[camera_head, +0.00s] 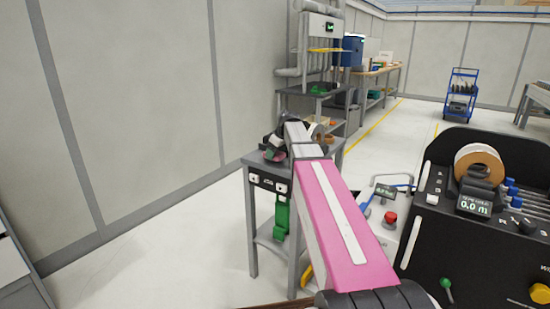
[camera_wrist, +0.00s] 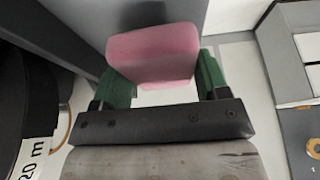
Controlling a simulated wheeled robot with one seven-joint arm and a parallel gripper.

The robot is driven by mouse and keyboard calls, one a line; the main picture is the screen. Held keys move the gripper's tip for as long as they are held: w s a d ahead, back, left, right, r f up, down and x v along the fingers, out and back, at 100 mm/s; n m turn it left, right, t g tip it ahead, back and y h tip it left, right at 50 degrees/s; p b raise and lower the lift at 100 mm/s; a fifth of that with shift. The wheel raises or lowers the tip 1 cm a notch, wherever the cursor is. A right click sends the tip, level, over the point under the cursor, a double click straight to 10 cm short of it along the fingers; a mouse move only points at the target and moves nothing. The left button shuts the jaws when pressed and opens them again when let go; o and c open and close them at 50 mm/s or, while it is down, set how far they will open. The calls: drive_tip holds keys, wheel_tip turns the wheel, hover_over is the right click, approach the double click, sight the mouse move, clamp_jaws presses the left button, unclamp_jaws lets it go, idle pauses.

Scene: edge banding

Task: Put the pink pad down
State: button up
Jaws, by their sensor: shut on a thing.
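The pink pad (camera_wrist: 153,55) is a soft-looking block with rounded corners. In the wrist view it sits between the two green fingers of my gripper (camera_wrist: 160,80), which is shut on it. In the head view my gripper (camera_head: 274,146) is small and partly hidden by my own arm, near the top of a grey stand (camera_head: 256,164). A bit of the pad (camera_head: 275,156) shows there at the stand's top. I cannot tell whether the pad touches the stand's top.
A black machine (camera_head: 480,230) with a tape roll (camera_head: 479,163) and a small display stands at the right. Grey shelving (camera_head: 318,98) stands behind the stand, and a blue cart (camera_head: 460,95) is farther back. The floor left of the stand is clear up to the wall.

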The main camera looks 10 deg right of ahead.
drive_tip(key=shift+f, duration=1)
drive_tip(key=shift+f, duration=0.1)
drive_tip(key=o, duration=0.9)
drive_tip(key=v, duration=1.2)
